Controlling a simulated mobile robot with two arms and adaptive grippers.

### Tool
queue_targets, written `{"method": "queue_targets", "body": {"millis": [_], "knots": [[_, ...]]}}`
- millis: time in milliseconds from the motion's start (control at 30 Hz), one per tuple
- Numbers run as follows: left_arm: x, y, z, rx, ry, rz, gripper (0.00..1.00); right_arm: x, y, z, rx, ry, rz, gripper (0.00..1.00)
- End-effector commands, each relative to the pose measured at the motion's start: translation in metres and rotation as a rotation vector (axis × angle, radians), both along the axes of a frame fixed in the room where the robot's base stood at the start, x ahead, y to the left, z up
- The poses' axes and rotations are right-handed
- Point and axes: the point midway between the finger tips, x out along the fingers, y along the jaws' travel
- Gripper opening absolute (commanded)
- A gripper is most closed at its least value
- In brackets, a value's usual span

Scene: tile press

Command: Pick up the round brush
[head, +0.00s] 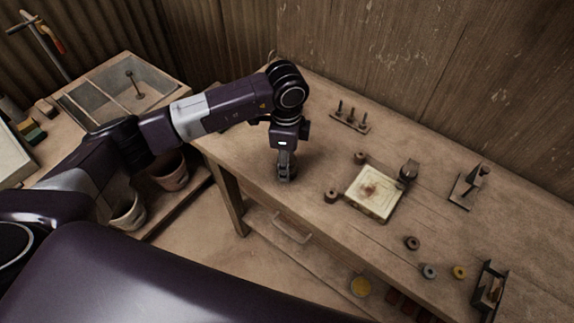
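My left arm comes in from the left, and its gripper (286,174) points straight down at the left part of the workbench. The fingers are small and dark here, and I cannot tell whether they are open or shut. A dark round shape shows around the fingertips, close to the bench top; it may be the round brush, but the gripper covers most of it. My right gripper is not in view.
The workbench (330,228) holds a pale square tile (373,191), a dark knobbed tool (408,171) at its corner, a peg rack (350,117), several small rings, and a stand (468,188). A glass-topped box (125,92) and pots (168,172) are at left.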

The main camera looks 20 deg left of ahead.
Motion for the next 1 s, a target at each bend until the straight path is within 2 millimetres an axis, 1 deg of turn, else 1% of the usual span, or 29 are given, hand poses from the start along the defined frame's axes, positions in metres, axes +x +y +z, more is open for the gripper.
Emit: {"method": "queue_targets", "body": {"millis": [33,167,200,467,633,767,867,967,1000], "knots": [[0.000,0.000,0.000,0.000,-0.001,0.000,0.32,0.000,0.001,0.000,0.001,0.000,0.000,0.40],[0.000,0.000,0.000,0.000,-0.001,0.000,0.18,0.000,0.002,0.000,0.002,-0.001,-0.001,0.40],[0.000,0.000,0.001,-0.001,-0.001,0.000,0.16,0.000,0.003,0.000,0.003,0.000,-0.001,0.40],[0.001,0.000,0.002,-0.001,-0.002,0.000,0.16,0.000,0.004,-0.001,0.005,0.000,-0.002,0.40],[0.002,0.000,0.013,-0.002,-0.004,0.001,0.16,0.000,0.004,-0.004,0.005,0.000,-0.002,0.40],[0.002,-0.001,0.034,-0.002,-0.007,0.000,0.16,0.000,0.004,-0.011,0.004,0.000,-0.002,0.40],[0.002,-0.001,0.058,-0.002,-0.009,-0.001,0.16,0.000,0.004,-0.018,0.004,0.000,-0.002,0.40],[0.002,-0.001,0.090,-0.003,-0.010,-0.002,0.16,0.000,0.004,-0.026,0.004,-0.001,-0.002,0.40],[0.003,-0.001,0.103,-0.003,-0.010,-0.001,0.16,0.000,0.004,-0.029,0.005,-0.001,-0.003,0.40]]}}
